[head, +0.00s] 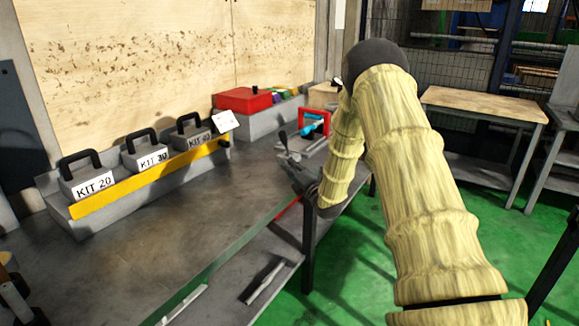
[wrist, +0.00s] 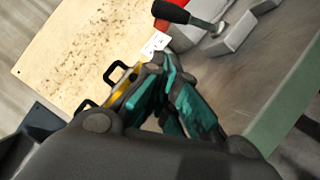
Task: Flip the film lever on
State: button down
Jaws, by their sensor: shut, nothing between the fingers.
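A lever with a black handle (wrist: 171,11) and a metal shaft stands on a light grey base (wrist: 232,36) at the top of the wrist view. In the head view the lever (head: 283,138) leans up beside a small grey fixture near the table's right end. I take this for the film lever. My gripper (wrist: 165,66) has teal finger pads; its fingertips are together with nothing between them. They are apart from the lever, below it in the wrist picture. In the head view my gripper (head: 291,163) is partly hidden by my arm, close to the lever.
A red and blue device (head: 314,124) stands just behind the lever. A red box (head: 242,100) is at the back. Black-handled kit boxes (head: 146,158) line a rack with a yellow strip (head: 150,180) at left. The middle of the metal table (head: 190,215) is clear.

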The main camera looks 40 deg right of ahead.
aim_at(285, 144)
jog(key=w, duration=0.3)
jog(key=w+r, duration=0.1)
jog(key=w, duration=0.3)
jog(key=shift+d+r, duration=0.2)
jog(key=shift+w+d+r+p, duration=0.45)
jog(key=shift+w+d, duration=0.25)
jog(key=shift+d, duration=0.1)
jog(key=shift+w+d+r, duration=0.3)
jog(key=shift+w+d, duration=0.2)
jog(key=shift+a, duration=0.35)
jog(key=shift+d, duration=0.2)
jog(key=shift+w+d+r+m, duration=0.15)
jog(key=shift+d+r+m, duration=0.15)
jog(key=shift+r+m, duration=0.1)
